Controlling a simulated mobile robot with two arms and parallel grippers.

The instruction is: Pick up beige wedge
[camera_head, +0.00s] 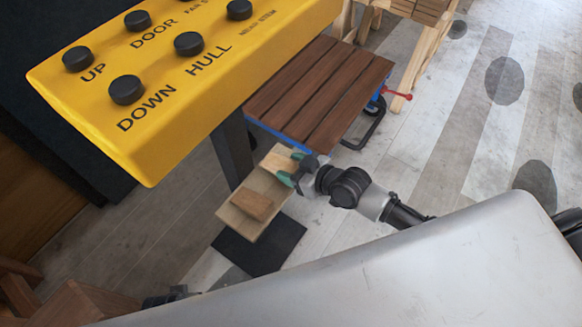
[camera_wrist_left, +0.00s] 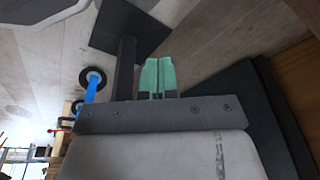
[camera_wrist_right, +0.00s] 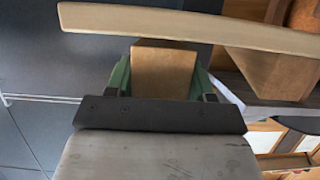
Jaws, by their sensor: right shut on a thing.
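The beige wedge (camera_head: 281,160) is at the far end of a small pale board in the head view. My right gripper (camera_head: 287,176) has its green fingers on it. In the right wrist view the wedge (camera_wrist_right: 163,72) sits between both fingers, which are shut on it. From these views I cannot tell whether the wedge still touches the board. A darker brown wedge (camera_head: 252,204) lies on the near part of the board. My left gripper (camera_wrist_left: 158,76) is shut and empty in the left wrist view, its green fingers side by side.
The pale board (camera_head: 236,219) is above a black base plate (camera_head: 258,246). A yellow control box (camera_head: 180,90) with several black buttons stands at the upper left, on a dark post (camera_head: 231,148). A slatted wooden bench top (camera_head: 320,85) is behind the gripper. Open floor (camera_head: 450,130) lies right.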

